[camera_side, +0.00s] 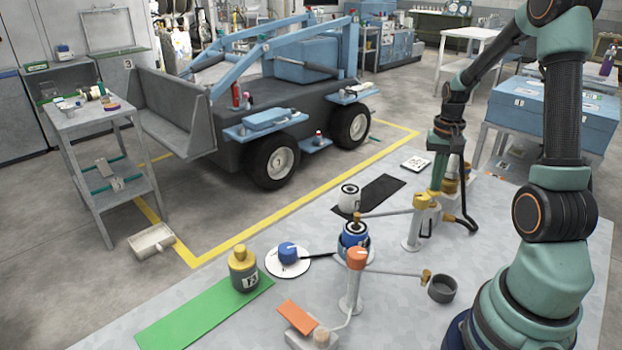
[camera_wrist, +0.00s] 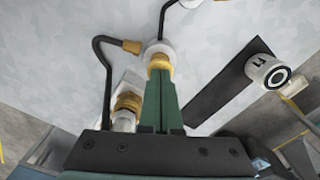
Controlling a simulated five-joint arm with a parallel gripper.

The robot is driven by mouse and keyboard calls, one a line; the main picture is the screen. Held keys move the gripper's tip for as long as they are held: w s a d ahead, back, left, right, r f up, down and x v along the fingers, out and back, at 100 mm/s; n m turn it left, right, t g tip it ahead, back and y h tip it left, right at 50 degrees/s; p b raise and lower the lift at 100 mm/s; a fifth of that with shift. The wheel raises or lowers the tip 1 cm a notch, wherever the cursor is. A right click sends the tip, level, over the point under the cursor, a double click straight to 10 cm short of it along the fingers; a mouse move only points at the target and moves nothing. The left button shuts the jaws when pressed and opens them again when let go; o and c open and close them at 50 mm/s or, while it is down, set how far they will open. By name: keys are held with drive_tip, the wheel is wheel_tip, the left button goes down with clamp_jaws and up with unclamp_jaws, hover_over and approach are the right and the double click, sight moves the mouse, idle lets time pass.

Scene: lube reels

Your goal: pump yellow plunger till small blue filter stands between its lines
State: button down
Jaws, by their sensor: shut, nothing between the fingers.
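The yellow plunger head (camera_side: 424,200) tops a white post and also shows in the wrist view (camera_wrist: 158,62). My gripper (camera_side: 436,190) points down with its green fingers shut and empty. The fingertips (camera_wrist: 160,72) are at the yellow head; I cannot tell whether they press on it. A thin arm runs left from the post to a brass nozzle above a blue filter (camera_side: 354,236) with a ringed top, seated in a round holder. A smaller blue cylinder (camera_side: 287,251) sits on a white disc with a black pointer. Level lines are too small to read.
A second post with an orange head (camera_side: 357,258) stands in front, its nozzle by a dark cup (camera_side: 442,290). A yellow-topped bottle (camera_side: 242,270) stands on a green mat (camera_side: 200,318). A black hose (camera_wrist: 104,75) loops beside my fingers.

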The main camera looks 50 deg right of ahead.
drive_tip(key=shift+r, duration=2.65)
drive_tip(key=a+r+n+t, duration=0.2)
drive_tip(key=a+r+n, duration=0.2)
drive_tip(key=a, duration=0.9)
drive_tip(key=w+a+r+n+t, duration=0.1)
drive_tip(key=a+r+n+t, duration=0.2)
drive_tip(key=a, duration=1.1)
wheel_tip(320, 180, up, 3)
drive_tip(key=n, duration=0.5)
drive_tip(key=shift+w+a+f+t, duration=0.2)
drive_tip(key=shift+w+a+t, duration=0.05)
drive_tip(key=shift+a+t, duration=0.05)
drive_tip(key=shift+d, duration=0.1)
drive_tip(key=s+d+f+m+g, duration=0.15)
drive_tip(key=d+m, duration=0.25)
drive_tip(key=d, duration=0.5)
drive_tip(key=d+f+m+g, duration=0.2)
drive_tip(key=d+f+m, duration=0.15)
drive_tip(key=d, duration=0.55)
drive_tip(key=d+f+m+g, duration=0.2)
drive_tip(key=d+m, duration=0.3)
drive_tip(key=d, duration=0.5)
drive_tip(key=shift+n, duration=0.25)
drive_tip(key=shift+a+f, duration=0.15)
drive_tip(key=shift+f, duration=1.45)
drive_tip(key=shift+a+f, duration=0.15)
drive_tip(key=shift+f, duration=1.45)
